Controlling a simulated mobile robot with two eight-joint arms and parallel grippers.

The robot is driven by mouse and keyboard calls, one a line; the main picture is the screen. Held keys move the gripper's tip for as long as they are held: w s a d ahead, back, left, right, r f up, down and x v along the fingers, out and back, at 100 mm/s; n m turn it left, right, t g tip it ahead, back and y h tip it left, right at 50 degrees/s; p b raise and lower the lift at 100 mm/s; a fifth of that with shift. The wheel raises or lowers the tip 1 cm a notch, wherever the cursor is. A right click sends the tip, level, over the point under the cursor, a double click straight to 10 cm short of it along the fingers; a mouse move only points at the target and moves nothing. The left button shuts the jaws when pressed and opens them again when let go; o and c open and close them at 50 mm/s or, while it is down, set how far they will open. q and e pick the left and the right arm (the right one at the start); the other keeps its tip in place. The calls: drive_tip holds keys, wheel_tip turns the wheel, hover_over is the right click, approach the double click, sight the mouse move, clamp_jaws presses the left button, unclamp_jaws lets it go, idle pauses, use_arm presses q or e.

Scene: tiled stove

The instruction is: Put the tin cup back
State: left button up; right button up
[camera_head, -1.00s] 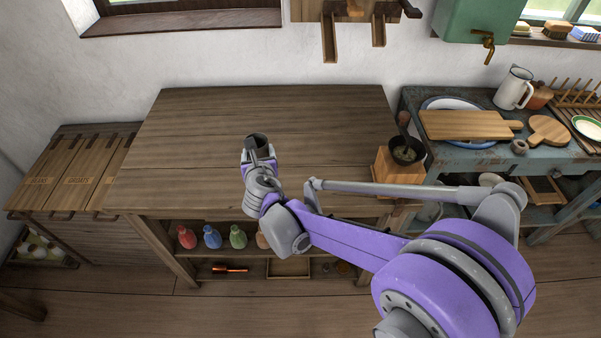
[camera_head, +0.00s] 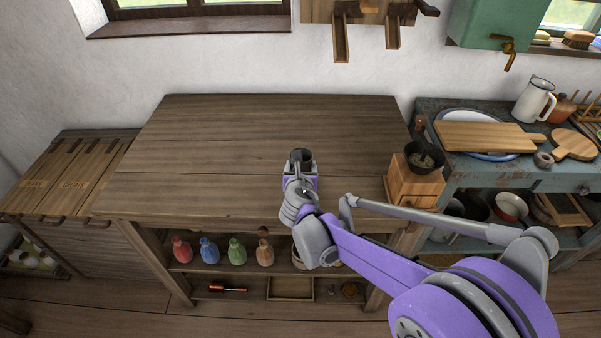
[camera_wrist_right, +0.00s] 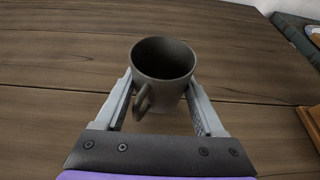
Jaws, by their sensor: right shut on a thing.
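The tin cup (camera_wrist_right: 166,85) is dark grey with a handle on its near left side in the right wrist view. My right gripper (camera_wrist_right: 163,98) is shut on it, one finger on each side of its body. The cup is upright and looks empty. In the head view the cup (camera_head: 301,158) shows at the tip of my right gripper (camera_head: 300,170), over the front middle of the wooden table (camera_head: 230,130). I cannot tell whether its base touches the tabletop. My left gripper is not in view.
A wooden coffee grinder (camera_head: 413,185) stands at the table's right front corner. Colored bottles (camera_head: 236,250) stand on the shelf below. A wall rack with wooden chutes (camera_head: 365,30) hangs behind. The tabletop's left and back are clear. A washstand (camera_head: 480,172) is at the right.

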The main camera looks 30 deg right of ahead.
drive_tip(key=shift+f, duration=0.85)
drive_tip(key=shift+f, duration=0.1)
drive_tip(key=o, duration=1.6)
drive_tip(key=shift+c, duration=0.2)
